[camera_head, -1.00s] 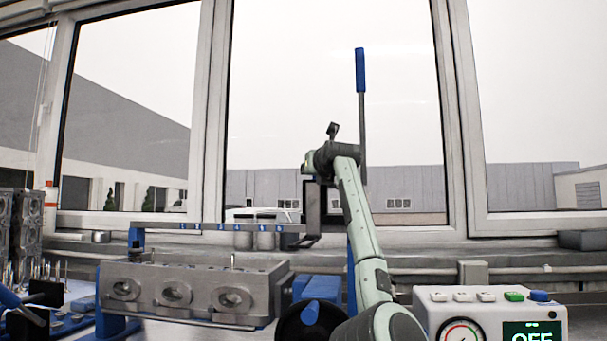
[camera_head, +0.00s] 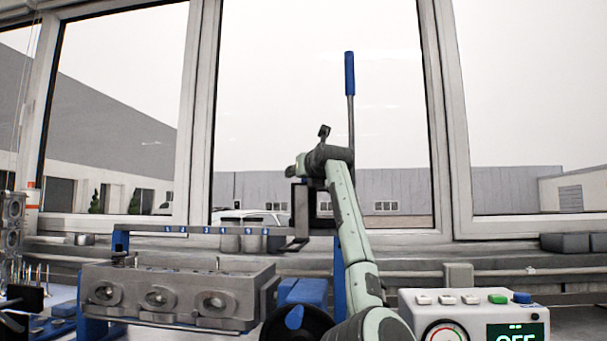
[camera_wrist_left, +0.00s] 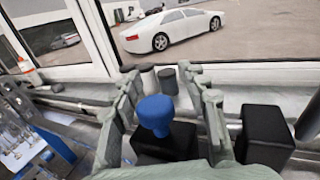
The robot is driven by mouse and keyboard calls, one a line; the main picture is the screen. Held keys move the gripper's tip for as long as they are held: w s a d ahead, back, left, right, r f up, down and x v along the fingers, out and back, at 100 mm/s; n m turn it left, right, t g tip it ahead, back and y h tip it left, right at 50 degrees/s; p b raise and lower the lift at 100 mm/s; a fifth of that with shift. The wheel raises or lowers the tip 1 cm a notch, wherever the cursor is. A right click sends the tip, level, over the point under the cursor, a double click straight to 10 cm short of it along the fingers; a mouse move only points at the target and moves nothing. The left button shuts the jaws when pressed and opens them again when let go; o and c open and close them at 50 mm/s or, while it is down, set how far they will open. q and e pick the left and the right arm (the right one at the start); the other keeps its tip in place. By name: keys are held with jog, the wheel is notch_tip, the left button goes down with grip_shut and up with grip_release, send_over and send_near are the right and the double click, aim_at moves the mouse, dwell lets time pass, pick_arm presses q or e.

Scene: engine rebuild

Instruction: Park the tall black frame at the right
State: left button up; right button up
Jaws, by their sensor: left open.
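In the left wrist view a black block (camera_wrist_left: 165,147) with a blue knob (camera_wrist_left: 155,113) on top stands between the fingers of my left gripper (camera_wrist_left: 163,85). The fingers are open, one on each side of the knob; contact is not clear. In the head view my green-grey left arm rises in the middle and hides most of what is behind it. A dark upright frame-like part (camera_head: 299,207) shows left of the arm; I cannot tell whether it is the black frame or part of my wrist. My right gripper is out of view.
A grey engine block (camera_head: 175,284) sits left on blue supports, with a numbered rail (camera_head: 205,230) behind it. A blue-handled lever (camera_head: 350,75) rises behind the arm. A control box (camera_head: 475,310) stands at right. Another black block (camera_wrist_left: 266,137) is right of the gripper.

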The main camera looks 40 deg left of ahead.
pick_arm(q)
jog(key=v, duration=1.2)
jog(key=shift+d, duration=0.1)
